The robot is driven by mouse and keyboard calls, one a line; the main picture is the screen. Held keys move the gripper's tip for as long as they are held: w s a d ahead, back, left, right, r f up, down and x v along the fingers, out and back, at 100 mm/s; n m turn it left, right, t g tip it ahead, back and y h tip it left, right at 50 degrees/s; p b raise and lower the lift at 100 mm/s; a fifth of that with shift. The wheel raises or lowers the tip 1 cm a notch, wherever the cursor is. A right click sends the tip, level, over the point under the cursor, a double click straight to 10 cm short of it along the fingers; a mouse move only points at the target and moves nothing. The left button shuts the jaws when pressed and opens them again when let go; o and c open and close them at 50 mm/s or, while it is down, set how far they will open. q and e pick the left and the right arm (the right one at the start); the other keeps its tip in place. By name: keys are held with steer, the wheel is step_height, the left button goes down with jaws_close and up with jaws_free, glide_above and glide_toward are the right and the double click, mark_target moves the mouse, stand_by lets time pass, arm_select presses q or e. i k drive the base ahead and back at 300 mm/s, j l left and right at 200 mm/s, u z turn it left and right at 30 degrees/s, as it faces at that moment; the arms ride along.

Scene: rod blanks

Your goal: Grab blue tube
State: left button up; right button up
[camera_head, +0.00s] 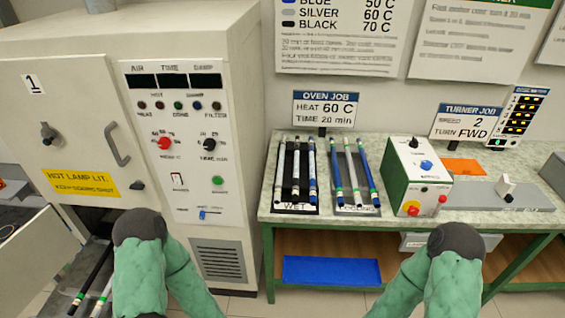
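A blue tube (312,165) with pale bands lies in the tray marked WET (304,205), at its right side, next to a black tube and a silver one. Two more blue tubes lie in the tray marked COOLING (372,211): one at its left side (334,165) and one at its right side (368,168), with a silver tube between them. Both trays are on the speckled bench. My two green arms show at the bottom left and bottom right, but neither gripper can be made out.
A large oven (185,150) stands left of the bench (265,205); more tubes (95,285) lie low at the bottom left. A green and white control box (415,175) sits right of the trays. A blue bin (332,271) is on the shelf below.

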mark_target(312, 168)
steer(key=k+j, duration=0.2)
steer(key=k+j+u, duration=0.15)
steer(key=j, duration=0.25)
steer(key=k+j, duration=0.25)
steer(key=k+j+u, duration=0.15)
steer(key=j, duration=0.25)
steer(key=k+j, duration=0.2)
steer(key=j, duration=0.15)
steer(key=k+j+u, duration=0.15)
steer(key=j, duration=0.2)
steer(key=k+j, duration=0.2)
steer(key=j, duration=0.2)
steer(key=i+l+z, duration=0.5)
steer(key=i+l, duration=0.15)
steer(key=i, duration=0.15)
steer(key=i+l+z, duration=0.2)
steer(key=i, duration=0.2)
steer(key=i+l+z, duration=0.25)
steer(key=i, duration=0.2)
steer(key=i+l, duration=0.3)
steer(key=l, duration=0.15)
steer(key=i+l+u, duration=0.15)
steer(key=l+u, duration=0.2)
steer(key=i+l+u, duration=0.15)
steer(key=l+u, duration=0.5)
steer(key=i, duration=0.05)
